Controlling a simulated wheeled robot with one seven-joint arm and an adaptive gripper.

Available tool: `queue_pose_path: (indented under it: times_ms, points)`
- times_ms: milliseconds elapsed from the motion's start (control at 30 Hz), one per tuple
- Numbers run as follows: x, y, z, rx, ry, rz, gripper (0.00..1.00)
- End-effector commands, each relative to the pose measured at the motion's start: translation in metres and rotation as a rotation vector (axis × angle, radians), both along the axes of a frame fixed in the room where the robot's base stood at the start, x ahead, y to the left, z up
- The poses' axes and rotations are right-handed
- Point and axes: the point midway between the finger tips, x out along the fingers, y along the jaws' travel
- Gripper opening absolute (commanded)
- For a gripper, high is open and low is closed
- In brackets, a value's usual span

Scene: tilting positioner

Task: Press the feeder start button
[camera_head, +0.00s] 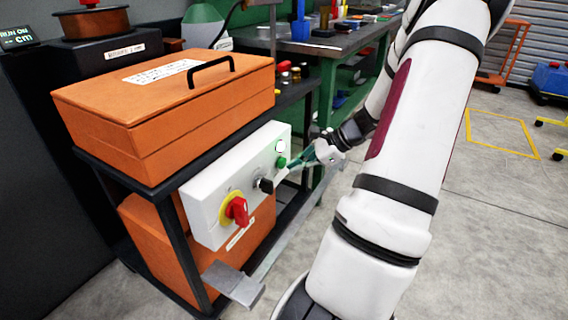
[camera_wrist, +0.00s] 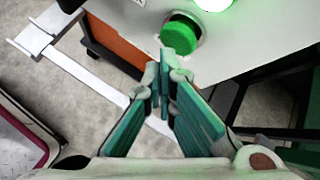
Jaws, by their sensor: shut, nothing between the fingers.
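The green button (camera_head: 282,162) sits on the right part of the white control box (camera_head: 212,205), below a lit round lamp (camera_head: 281,146). In the wrist view the green button (camera_wrist: 181,32) is a round cap standing out of a pale ring, beside the green-glowing lamp (camera_wrist: 214,4). My gripper (camera_head: 292,167) is shut and empty, with its teal-padded fingers pointing at the box. In the wrist view its fingertips (camera_wrist: 177,62) overlap the button's lower edge. I cannot tell whether they touch it.
The box also carries a black knob (camera_head: 265,185) and a red switch on yellow (camera_head: 237,211). An orange lidded case (camera_head: 165,100) sits above on a black frame. A grey bracket (camera_head: 233,284) juts out below. A workbench (camera_head: 335,44) stands behind. The floor at right is open.

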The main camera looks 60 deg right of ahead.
Motion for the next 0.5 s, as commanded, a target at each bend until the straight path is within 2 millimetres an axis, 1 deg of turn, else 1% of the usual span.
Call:
queue_pose_path:
  times_ms: [133, 500]
  points:
    - [-0.0056, -0.0004, 0.0004, -0.001, 0.0, -0.001, 0.0]
    - [-0.0078, -0.0009, 0.0001, 0.0, 0.001, -0.002, 0.0]
